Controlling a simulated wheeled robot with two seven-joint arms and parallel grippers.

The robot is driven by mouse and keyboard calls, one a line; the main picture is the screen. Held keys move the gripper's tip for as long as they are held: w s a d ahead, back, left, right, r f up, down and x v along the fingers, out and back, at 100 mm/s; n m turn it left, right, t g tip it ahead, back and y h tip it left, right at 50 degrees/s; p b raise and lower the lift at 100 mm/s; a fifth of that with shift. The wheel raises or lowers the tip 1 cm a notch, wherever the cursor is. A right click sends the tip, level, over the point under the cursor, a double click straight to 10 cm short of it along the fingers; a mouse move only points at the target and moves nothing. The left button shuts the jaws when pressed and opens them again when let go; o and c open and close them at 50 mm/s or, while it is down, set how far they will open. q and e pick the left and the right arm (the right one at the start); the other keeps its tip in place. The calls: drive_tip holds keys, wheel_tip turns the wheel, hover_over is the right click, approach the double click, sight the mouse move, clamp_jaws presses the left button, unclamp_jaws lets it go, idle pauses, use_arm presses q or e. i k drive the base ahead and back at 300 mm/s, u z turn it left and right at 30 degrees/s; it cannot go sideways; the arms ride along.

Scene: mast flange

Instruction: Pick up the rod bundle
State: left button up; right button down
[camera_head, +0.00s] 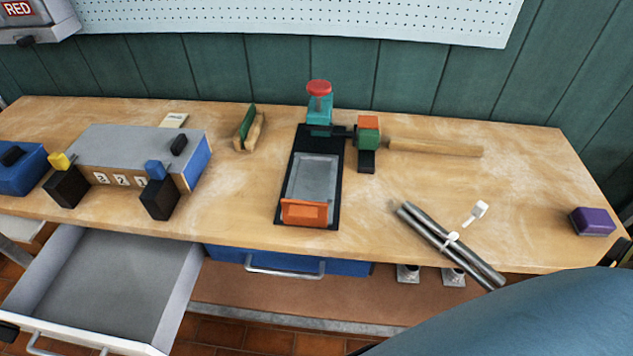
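The rod bundle (436,233) is a few long grey metal rods lying side by side at the front right of the workbench. It lies diagonally, its lower right end reaching past the bench's front edge. A white tie (451,238) goes around its middle, and a white tag (480,209) lies beside it. A large blue-grey arm link of mine fills the bottom right corner, close below the bundle's near end. I see neither gripper clearly, and nothing grips the bundle.
A black fixture (336,190) with a grey plate stands left of the bundle. A wooden rod (435,147) lies behind, and a purple block (592,221) sits right. A grey box (140,150) stands left, above an open drawer (110,290). The bench between bundle and purple block is mostly clear.

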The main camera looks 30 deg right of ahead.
sight(450, 239)
drive_tip(key=u, duration=1.4)
drive_tip(key=k, duration=1.4)
drive_tip(key=z, duration=0.9)
drive_tip(key=i, duration=0.1)
drive_tip(key=z, duration=0.5)
